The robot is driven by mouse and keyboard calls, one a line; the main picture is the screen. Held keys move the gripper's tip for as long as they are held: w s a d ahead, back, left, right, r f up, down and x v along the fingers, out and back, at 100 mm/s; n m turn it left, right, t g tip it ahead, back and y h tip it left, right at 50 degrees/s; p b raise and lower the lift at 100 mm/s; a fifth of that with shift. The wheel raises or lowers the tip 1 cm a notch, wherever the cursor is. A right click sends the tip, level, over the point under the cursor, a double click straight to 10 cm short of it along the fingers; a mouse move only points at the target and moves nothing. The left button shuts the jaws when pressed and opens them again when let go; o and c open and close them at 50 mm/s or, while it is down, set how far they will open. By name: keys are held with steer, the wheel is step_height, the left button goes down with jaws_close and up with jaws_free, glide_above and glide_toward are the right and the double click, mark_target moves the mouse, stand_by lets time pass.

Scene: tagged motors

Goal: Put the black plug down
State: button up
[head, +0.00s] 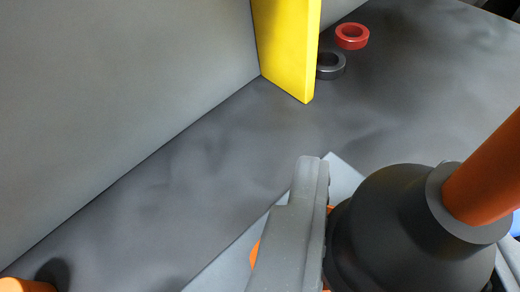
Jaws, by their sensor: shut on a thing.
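The black plug (395,235) is a dark, rounded, dome-like body with a grey-black collar. An orange shaft (490,175) rises from it towards the upper right. My gripper (410,215) is shut on the black plug at the lower right of the head view. Its left grey finger shows clearly, and only a small part of the right one shows at the right edge. The underside of the plug is hidden, so I cannot tell whether it touches anything below.
A light grey flat piece (232,265) with orange parts lies below my gripper. A yellow upright block (286,45) stands against the grey wall (120,90). A red ring (352,36) and a black ring (331,65) lie beside it. An orange piece (25,285) is at bottom left. The dark floor (190,170) between is clear.

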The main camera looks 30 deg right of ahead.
steer(key=shift+w+f, duration=0.15)
steer(key=shift+w, duration=0.75)
steer(key=shift+f, duration=1.7)
steer(key=o, duration=1)
steer(key=shift+f, duration=0.1)
steer(key=shift+v, duration=0.85)
steer(key=v, duration=0.6)
